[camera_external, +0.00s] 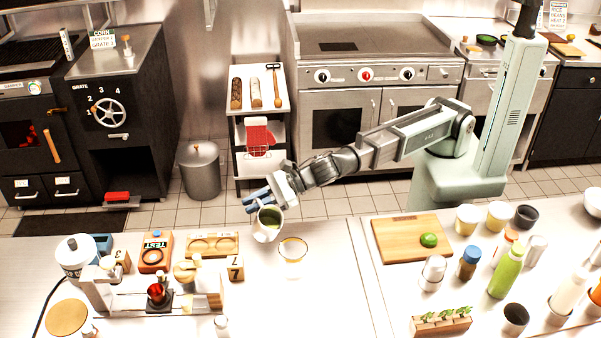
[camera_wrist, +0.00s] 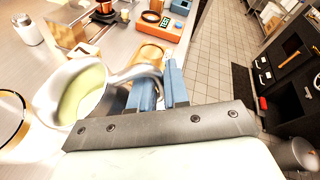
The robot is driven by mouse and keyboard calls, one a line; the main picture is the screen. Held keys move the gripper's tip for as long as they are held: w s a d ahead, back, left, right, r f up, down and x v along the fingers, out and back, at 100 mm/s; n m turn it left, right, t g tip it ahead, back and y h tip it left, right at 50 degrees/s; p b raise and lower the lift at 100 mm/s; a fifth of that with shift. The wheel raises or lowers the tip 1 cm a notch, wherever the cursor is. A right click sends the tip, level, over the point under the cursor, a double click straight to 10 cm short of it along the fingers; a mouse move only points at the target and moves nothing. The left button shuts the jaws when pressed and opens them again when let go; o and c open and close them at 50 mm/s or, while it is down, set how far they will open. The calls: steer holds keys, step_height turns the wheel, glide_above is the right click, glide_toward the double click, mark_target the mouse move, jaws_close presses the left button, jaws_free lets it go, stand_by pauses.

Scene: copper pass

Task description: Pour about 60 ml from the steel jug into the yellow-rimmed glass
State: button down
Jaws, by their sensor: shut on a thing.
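The steel jug (camera_external: 265,232) hangs above the counter, tilted, with a yellow-green liquid inside. In the wrist view the jug (camera_wrist: 62,118) shows its open mouth and its handle. My gripper (camera_external: 256,201) is shut on the jug's handle; its blue fingers (camera_wrist: 159,88) show in the wrist view. The yellow-rimmed glass (camera_external: 292,258) stands upright on the counter, to the right of and a little below the jug in the external view. Its rim (camera_wrist: 14,118) is at the left edge of the wrist view. I cannot tell whether the glass holds liquid.
A wooden board (camera_external: 393,258) with a lime (camera_external: 428,240) lies to the right. Several bottles and cups stand beyond it, including a green bottle (camera_external: 506,272). An orange TEST device (camera_external: 156,252) and a wooden tray (camera_external: 203,244) are to the left. The counter around the glass is clear.

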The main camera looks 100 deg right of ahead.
mark_target(261, 203)
steer(key=s+a+r+n, duration=0.1)
steer(key=a+r+n+t, duration=0.1)
steer(key=r, duration=0.1)
steer(key=shift+s+a, duration=0.35)
steer(key=shift+s+a+r+n+t+h, duration=0.2)
steer(key=shift+a+r+n+t+h, duration=0.15)
steer(key=shift+r+n, duration=0.35)
steer(key=shift+s+a+r+n+t+h, duration=0.25)
steer(key=shift+a+r+n+t, duration=0.15)
steer(key=shift+r+n, duration=0.3)
steer(key=shift+r, duration=0.15)
steer(key=shift+s+a+r+n+t, duration=0.3)
steer(key=shift+a+r+n+t, duration=0.25)
steer(key=shift+n, duration=0.35)
steer(key=shift+s+a+r+n, duration=0.3)
steer(key=shift+a+r+n, duration=0.2)
steer(key=shift+n, duration=0.2)
steer(key=shift+s+a+r+n+t, duration=0.25)
steer(key=shift+s+a+n+t, duration=0.15)
steer(key=shift+a, duration=0.15)
stand_by(0.4)
